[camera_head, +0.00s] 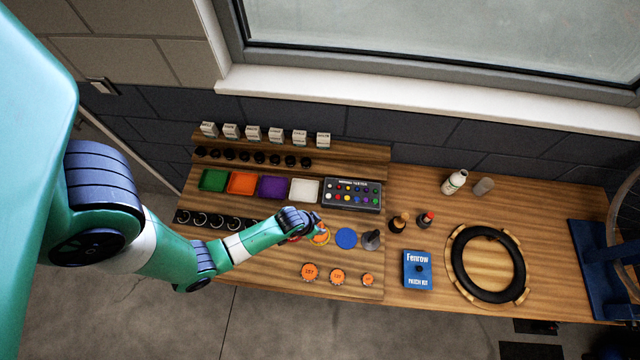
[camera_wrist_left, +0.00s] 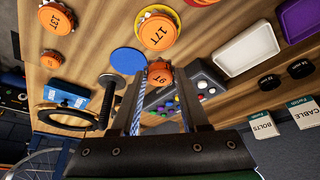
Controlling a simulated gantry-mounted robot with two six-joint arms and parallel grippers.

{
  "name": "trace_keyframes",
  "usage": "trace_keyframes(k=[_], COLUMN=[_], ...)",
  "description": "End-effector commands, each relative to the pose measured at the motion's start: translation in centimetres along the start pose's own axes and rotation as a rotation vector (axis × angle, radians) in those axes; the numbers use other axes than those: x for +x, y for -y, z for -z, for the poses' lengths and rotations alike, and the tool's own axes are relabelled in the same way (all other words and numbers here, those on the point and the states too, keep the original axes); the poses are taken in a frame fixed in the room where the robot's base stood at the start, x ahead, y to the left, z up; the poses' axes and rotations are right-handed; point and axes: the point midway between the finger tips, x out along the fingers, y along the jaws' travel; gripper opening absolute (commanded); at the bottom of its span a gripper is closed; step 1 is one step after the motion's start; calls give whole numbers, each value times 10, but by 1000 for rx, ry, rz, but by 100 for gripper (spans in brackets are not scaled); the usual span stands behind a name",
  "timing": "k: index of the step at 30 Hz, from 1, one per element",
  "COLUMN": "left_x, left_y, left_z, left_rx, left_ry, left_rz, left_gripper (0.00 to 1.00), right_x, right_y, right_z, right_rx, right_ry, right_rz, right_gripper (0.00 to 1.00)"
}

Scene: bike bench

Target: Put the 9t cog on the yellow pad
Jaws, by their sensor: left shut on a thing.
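My left gripper (camera_head: 314,222) is above the wooden board near the row of round pads. It is shut on the orange 9t cog (camera_wrist_left: 160,73), which shows between the fingertips in the left wrist view (camera_wrist_left: 152,80). The yellow pad (camera_head: 321,243) lies between the red pad (camera_head: 292,239) and the blue pad (camera_head: 346,238), and only part of it shows. A larger orange cog marked 17T (camera_wrist_left: 157,32) appears to lie on the yellow pad and covers most of it. My right gripper is not in view.
Several orange cogs (camera_head: 309,272) sit in a row along the board's front. Coloured trays (camera_head: 272,187) and a box of coloured buttons (camera_head: 352,193) lie behind. A blue patch kit (camera_head: 417,270) lies right.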

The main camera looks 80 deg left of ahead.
Motion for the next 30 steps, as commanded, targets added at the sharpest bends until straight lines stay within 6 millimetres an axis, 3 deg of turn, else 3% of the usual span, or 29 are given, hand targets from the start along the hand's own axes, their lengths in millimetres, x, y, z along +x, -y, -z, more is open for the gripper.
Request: trace_keyframes(k=[1, 3, 8, 15, 27, 28, 30], left_x=[17, 26, 30, 63, 69, 68, 67], left_y=[0, 0, 0, 0, 0, 0, 0], left_z=[-7, -11, -12, -26, -28, -28, -27], left_rx=[1, 1, 1, 1, 1, 1, 1], left_ry=[0, 1, 0, 2, 0, 0, 0], left_rz=[0, 0, 0, 0, 0, 0, 0], left_gripper=[0, 0, 0, 0, 0, 48, 61], right_x=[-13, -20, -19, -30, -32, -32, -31], right_y=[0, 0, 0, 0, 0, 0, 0], right_z=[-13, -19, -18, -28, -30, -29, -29], right_rx=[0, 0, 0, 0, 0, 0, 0], right_ry=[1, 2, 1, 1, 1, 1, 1], right_rz=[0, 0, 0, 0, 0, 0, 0], right_gripper=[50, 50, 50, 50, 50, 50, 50])
